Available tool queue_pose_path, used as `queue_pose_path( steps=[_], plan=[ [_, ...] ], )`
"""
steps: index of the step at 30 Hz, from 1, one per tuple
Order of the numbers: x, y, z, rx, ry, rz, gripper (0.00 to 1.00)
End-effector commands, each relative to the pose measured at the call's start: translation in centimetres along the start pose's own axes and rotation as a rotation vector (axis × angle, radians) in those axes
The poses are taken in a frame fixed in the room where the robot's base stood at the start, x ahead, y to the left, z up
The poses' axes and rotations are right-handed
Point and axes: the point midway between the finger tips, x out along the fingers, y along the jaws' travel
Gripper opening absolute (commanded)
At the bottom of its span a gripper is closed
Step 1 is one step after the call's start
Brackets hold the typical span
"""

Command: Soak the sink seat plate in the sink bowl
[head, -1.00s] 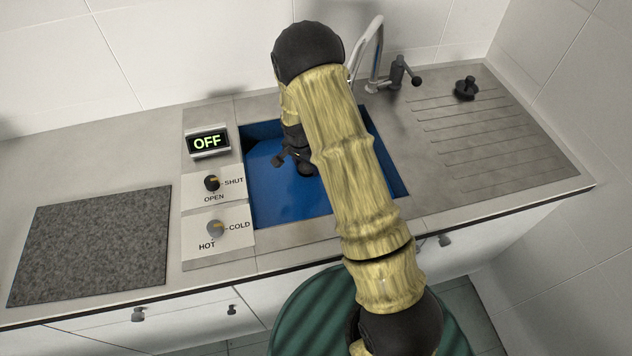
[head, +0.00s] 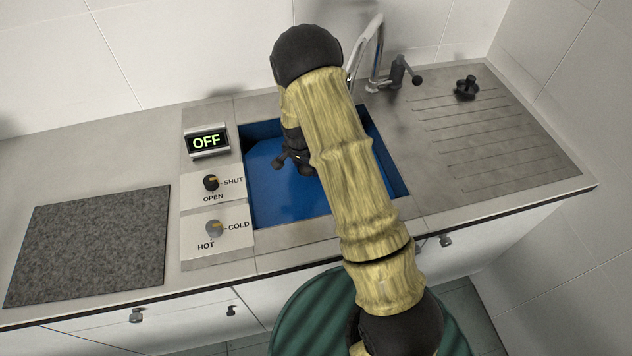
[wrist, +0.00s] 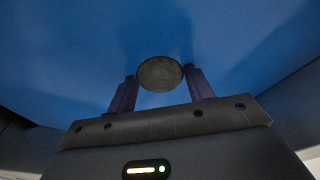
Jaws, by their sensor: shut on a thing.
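The sink bowl (head: 275,205) is a blue rectangular basin set in the grey counter. My gripper points down into it; in the head view, my arm hides much of the hand and part of the bowl. In the wrist view, my gripper (wrist: 161,88) has its two purple fingers on either side of a round grey-brown disc, which looks like the sink seat plate (wrist: 160,73). The gripper is shut on it. Blue bowl surface (wrist: 70,50) fills the view behind it. I cannot tell whether the plate touches the bowl floor. No water is clearly visible.
A display (head: 207,142) reads OFF, above a SHUT/OPEN knob (head: 211,182) and a HOT/COLD knob (head: 214,228). The tap (head: 374,55) stands behind the bowl. A black plug-like piece (head: 467,87) sits on the ridged drainboard. A speckled mat (head: 88,245) lies at left.

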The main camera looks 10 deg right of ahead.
Motion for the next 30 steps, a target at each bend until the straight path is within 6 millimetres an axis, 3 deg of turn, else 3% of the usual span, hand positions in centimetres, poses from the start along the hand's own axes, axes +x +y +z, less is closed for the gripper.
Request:
queue_pose_path(
  steps=[5,30],
  plan=[
    [-0.5,-0.1,-0.1,0.000,0.001,-0.002,0.15],
    [-6.5,-0.1,-1.0,0.000,0.001,-0.002,0.15]
  ],
)
